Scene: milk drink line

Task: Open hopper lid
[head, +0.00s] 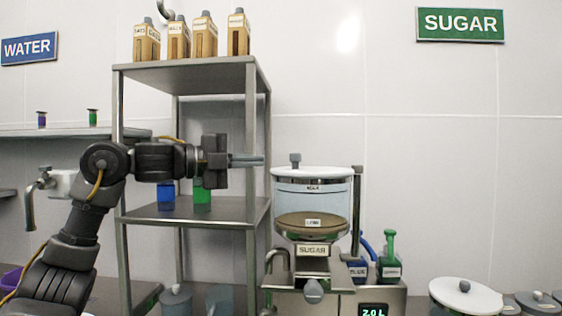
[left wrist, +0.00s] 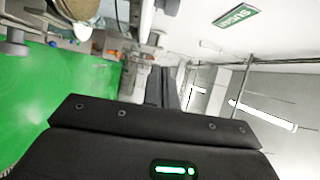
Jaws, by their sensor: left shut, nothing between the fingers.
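The clear round hopper (head: 333,200) stands on the machine. Its pale lid (head: 325,174) lies across the top and looks closed, with a small grey knob (head: 295,160) at its left part. My left gripper (head: 262,160) reaches in from the left at about knob height. Its fingers are shut and empty, pointing right, with the tips a little left of the knob in the picture; depth is hard to judge. The shut fingers also show in the left wrist view (left wrist: 165,88). My right gripper is not in view.
A metal shelf rack (head: 190,72) with several cartons on top stands behind my left arm. A blue block (head: 166,196) and a green block (head: 203,194) are on its middle shelf. A dark post (head: 357,205) stands right of the hopper. A white lidded pot (head: 450,291) is at lower right.

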